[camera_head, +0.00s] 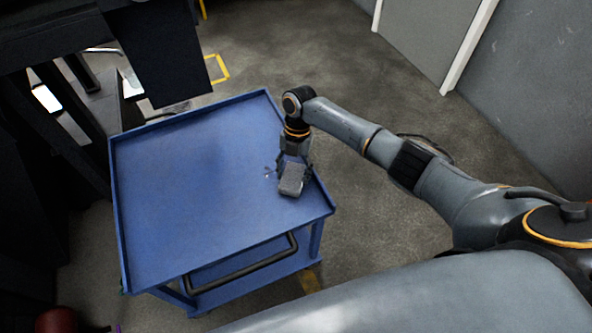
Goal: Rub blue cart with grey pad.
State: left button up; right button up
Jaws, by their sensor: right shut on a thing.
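The blue cart (190,190) stands left of centre, its flat top edged by a low raised rim. The grey pad (292,180) is at the right side of the cart top, near the right rim. My right gripper (294,163) reaches in from the right and is shut on the grey pad from above. The pad appears to lie on or just over the top; the picture does not make contact certain. My left gripper is not in view.
A black handle (243,263) sticks out at the cart's front. Dark machinery (150,50) stands beyond and left of the cart. A grey wall (535,80) and a door (428,35) are at the upper right. The rest of the cart top is clear.

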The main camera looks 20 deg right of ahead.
aim_at(268, 193)
jog(key=shift+s+a+f+b, duration=0.1)
jog(key=shift+a+f+b, duration=0.1)
jog(key=shift+a, duration=1.75)
jog(key=shift+s+a+f+b, duration=0.1)
jog(key=shift+a+f, duration=0.05)
jog(key=shift+a, duration=1.75)
notch_tip(268, 193, up, 4)
jog(key=p, duration=0.4)
jog(key=shift+r, duration=0.25)
jog(key=shift+p+v, duration=0.7)
jog(key=shift+v, duration=0.1)
jog(key=shift+s+a+r, duration=0.1)
jog(key=shift+a+r, duration=0.05)
notch_tip(268, 193, up, 3)
jog(key=p, duration=0.2)
jog(key=shift+p, duration=0.35)
